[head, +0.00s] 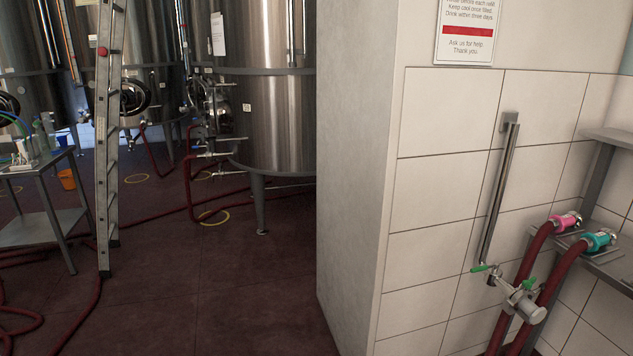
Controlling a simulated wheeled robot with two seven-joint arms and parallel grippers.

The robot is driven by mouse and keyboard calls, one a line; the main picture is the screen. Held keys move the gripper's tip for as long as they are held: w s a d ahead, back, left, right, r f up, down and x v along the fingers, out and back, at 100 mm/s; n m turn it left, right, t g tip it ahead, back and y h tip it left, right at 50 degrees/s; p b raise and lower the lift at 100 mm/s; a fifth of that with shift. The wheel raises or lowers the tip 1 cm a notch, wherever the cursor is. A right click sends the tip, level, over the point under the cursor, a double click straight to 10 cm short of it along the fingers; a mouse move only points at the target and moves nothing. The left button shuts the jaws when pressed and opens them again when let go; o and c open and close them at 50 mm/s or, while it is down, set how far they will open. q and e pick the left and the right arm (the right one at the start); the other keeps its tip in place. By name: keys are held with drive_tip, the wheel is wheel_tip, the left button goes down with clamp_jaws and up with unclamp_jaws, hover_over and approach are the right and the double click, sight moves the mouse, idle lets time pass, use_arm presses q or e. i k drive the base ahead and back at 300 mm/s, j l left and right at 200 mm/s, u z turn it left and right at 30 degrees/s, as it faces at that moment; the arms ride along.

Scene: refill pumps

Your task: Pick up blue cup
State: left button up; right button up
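I cannot make out a blue cup with certainty. Neither of my grippers is in view.
Steel tanks (270,120) stand at the back left. A ladder (107,150) and a cart (40,228) stand at the left. Red hoses (150,205) cross the dark floor. A tiled wall (430,180) blocks the right, with hose fittings (598,240) on a shelf. The middle floor is clear.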

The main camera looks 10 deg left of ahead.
sight(62, 140)
drive_tip(key=i+z, duration=0.15)
drive_tip(key=z, duration=1.9)
drive_tip(key=j+z, duration=0.15)
drive_tip(key=z, duration=0.15)
drive_tip(key=j+z, duration=0.25)
drive_tip(key=j+u, duration=0.4)
drive_tip(key=j, duration=0.85)
drive_tip(key=j+u, duration=0.3)
drive_tip(key=j, duration=2)
drive_tip(key=i+j, duration=0.1)
drive_tip(key=j, duration=0.8)
drive_tip(key=i+j, duration=0.1)
drive_tip(key=j, duration=0.8)
drive_tip(key=i+j+z, duration=0.1)
drive_tip(key=j, duration=0.8)
drive_tip(key=k+j+u, duration=0.2)
drive_tip(key=j, duration=1.45)
drive_tip(key=j+u, duration=0.15)
drive_tip(key=j, duration=1.5)
drive_tip(key=i+j+u, duration=0.2)
drive_tip(key=j, duration=1.45)
drive_tip(key=j+u, duration=0.25)
drive_tip(key=j, duration=1.45)
drive_tip(key=i, duration=0.05)
